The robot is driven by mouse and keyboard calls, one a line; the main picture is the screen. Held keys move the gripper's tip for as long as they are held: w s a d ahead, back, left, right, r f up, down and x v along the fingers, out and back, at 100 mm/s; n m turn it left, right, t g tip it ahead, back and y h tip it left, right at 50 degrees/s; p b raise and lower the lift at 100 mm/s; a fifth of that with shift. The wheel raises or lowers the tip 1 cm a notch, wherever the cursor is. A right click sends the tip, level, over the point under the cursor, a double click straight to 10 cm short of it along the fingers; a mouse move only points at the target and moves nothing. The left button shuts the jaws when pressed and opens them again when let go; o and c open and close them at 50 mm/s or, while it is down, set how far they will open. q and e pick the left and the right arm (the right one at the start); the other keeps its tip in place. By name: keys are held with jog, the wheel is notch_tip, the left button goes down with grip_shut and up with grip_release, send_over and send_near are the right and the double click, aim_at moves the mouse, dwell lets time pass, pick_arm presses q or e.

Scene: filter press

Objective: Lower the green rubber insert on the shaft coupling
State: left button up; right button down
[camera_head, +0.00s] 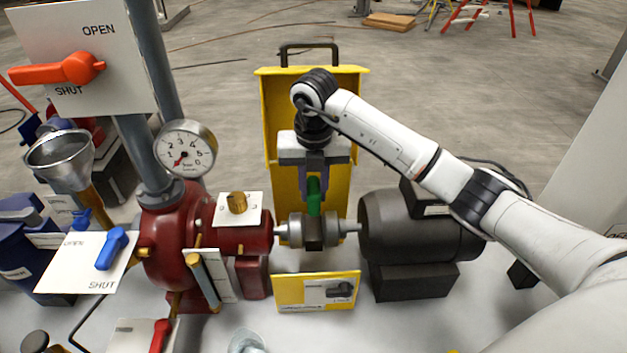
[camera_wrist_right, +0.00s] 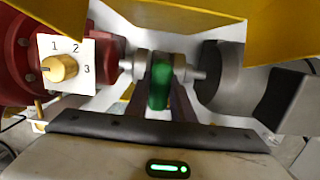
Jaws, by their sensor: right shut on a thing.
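The green rubber insert (camera_head: 314,196) is held upright in my right gripper (camera_head: 314,190), directly above the shaft coupling (camera_head: 290,231). The coupling joins the red pump on the left and the dark motor on the right. My right gripper points down and is shut on the insert. In the right wrist view the insert (camera_wrist_right: 160,84) shows between the fingers, in line with the gap between the metal coupling halves (camera_wrist_right: 141,65). Whether the insert's lower end touches the coupling cannot be told. My left gripper is not in view.
A yellow guard (camera_head: 352,85) stands open behind the coupling, and a yellow plate (camera_head: 317,291) stands in front. The red pump (camera_head: 168,235) is left, the dark motor (camera_head: 415,228) right. A gauge (camera_head: 185,148), valve handles and a funnel (camera_head: 60,160) stand farther left.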

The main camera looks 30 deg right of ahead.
jog(key=shift+f+b, duration=1.9)
jog(key=shift+f, duration=1.15)
jog(key=shift+s, duration=0.1)
jog(key=shift+s+f, duration=0.1)
jog(key=shift+f, duration=0.15)
jog(key=c, duration=1.5)
grip_release()
jog(key=shift+c, duration=0.2)
jog(key=shift+o, duration=0.4)
jog(key=shift+r+p, duration=0.65)
jog(key=shift+r, duration=0.35)
notch_tip(320, 180, up, 4)
jog(key=shift+f+p, duration=0.15)
jog(key=shift+p, duration=1.1)
jog(key=shift+r, duration=2.3)
